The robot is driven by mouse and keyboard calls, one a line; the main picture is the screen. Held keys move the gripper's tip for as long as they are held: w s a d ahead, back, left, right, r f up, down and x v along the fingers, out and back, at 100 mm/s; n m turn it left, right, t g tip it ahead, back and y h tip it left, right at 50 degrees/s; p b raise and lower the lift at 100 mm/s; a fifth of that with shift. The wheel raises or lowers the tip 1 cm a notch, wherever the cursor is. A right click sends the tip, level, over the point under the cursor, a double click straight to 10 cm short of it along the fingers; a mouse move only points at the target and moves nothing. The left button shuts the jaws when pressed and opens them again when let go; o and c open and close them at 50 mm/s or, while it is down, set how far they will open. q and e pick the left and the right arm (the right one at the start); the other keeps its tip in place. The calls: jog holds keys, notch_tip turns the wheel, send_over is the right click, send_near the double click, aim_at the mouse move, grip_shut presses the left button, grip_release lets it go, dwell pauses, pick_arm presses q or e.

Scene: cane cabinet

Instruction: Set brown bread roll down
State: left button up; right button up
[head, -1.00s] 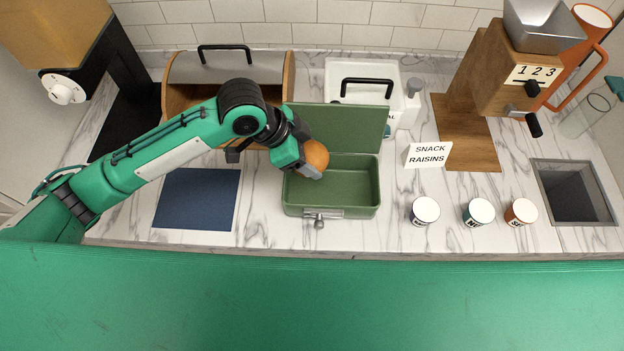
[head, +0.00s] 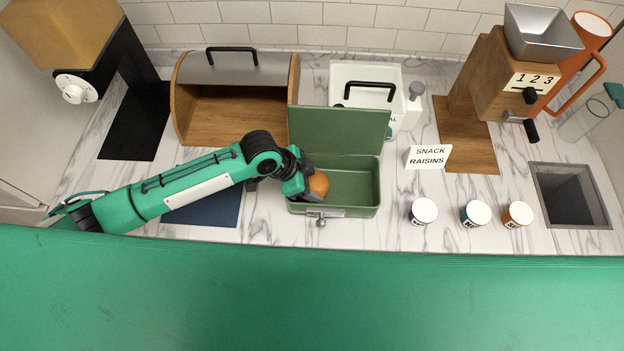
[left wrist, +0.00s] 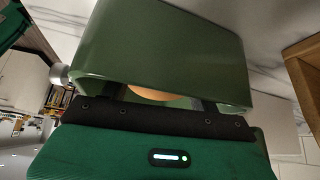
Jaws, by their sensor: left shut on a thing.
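The brown bread roll (head: 319,185) is round and orange-brown. My left gripper (head: 312,190) is shut on it, low inside the left part of the open green lunch box (head: 352,208). The box's lid stands up at the back. In the left wrist view a strip of the roll (left wrist: 155,93) shows between the dark fingers, with green box walls (left wrist: 160,45) around it. Whether the roll touches the box floor is hidden. My right gripper is not in view.
A wooden bread box (head: 235,115) stands open behind my left arm. A blue mat (head: 218,210) lies left of the lunch box. A snack raisins sign (head: 428,157) and several small jars (head: 424,211) stand to the right. The box's right half is empty.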

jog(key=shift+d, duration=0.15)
pick_arm(q)
jog(key=o, duration=0.5)
jog(key=shift+f, duration=0.15)
jog(key=shift+o, duration=1)
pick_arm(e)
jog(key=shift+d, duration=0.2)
pick_arm(q)
jog(key=b+v, duration=0.3)
jog(key=v, duration=0.9)
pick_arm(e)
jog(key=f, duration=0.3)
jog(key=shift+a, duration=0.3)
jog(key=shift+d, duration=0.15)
pick_arm(q)
jog(key=shift+s, duration=0.1)
